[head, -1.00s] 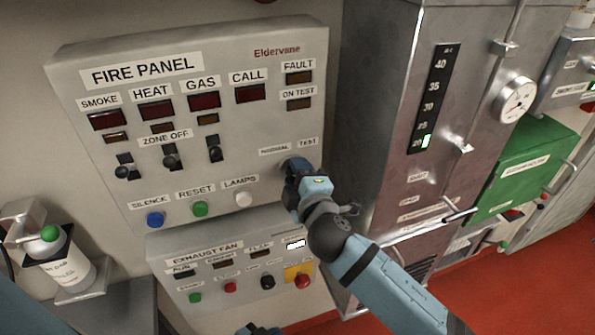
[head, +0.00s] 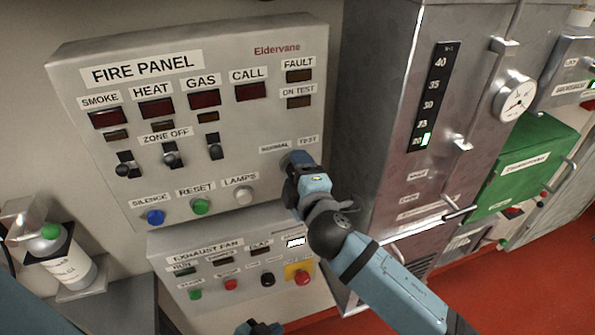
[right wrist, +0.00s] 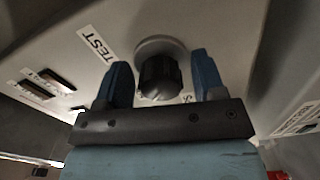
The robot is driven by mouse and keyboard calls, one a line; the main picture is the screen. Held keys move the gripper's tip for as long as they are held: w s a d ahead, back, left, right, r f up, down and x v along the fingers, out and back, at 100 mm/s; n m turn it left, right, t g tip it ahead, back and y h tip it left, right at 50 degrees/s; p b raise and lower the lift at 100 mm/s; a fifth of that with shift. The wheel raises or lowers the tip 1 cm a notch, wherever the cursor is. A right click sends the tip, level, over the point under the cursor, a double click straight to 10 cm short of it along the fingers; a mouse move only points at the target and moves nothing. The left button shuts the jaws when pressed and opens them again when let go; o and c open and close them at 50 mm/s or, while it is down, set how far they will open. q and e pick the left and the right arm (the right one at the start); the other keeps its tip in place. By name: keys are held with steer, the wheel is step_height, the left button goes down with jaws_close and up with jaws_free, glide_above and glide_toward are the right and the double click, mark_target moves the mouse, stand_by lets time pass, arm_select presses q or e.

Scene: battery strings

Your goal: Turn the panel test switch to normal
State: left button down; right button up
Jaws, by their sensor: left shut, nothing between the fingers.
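The test switch (right wrist: 160,78) is a dark round knob on a light base in the right wrist view. It lies between the two blue fingers of my right gripper (right wrist: 162,84), which is open with gaps to both sides of the knob. Which way the knob points I cannot tell. The TEST label (right wrist: 96,43) is left of it; another label is mostly hidden by the right finger. In the head view my right gripper (head: 292,162) hides the switch, under the NORMAL (head: 275,147) and TEST labels of the fire panel (head: 225,130). My left gripper (head: 258,328) is shut and empty at the bottom edge.
Zone-off toggles (head: 170,158) and silence, reset and lamps buttons (head: 200,207) are left of the right gripper. The exhaust fan panel (head: 235,262) is below. A metal cabinet (head: 385,130) stands close on the right. A bottle (head: 65,262) is at lower left.

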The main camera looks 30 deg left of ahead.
steer(key=shift+s+d, duration=0.1)
steer(key=shift+s+d+f, duration=0.1)
steer(key=shift+s+d, duration=0.1)
steer(key=shift+d, duration=0.1)
steer(key=b+v, duration=0.3)
steer(key=v, duration=1)
steer(key=shift+a, duration=0.1)
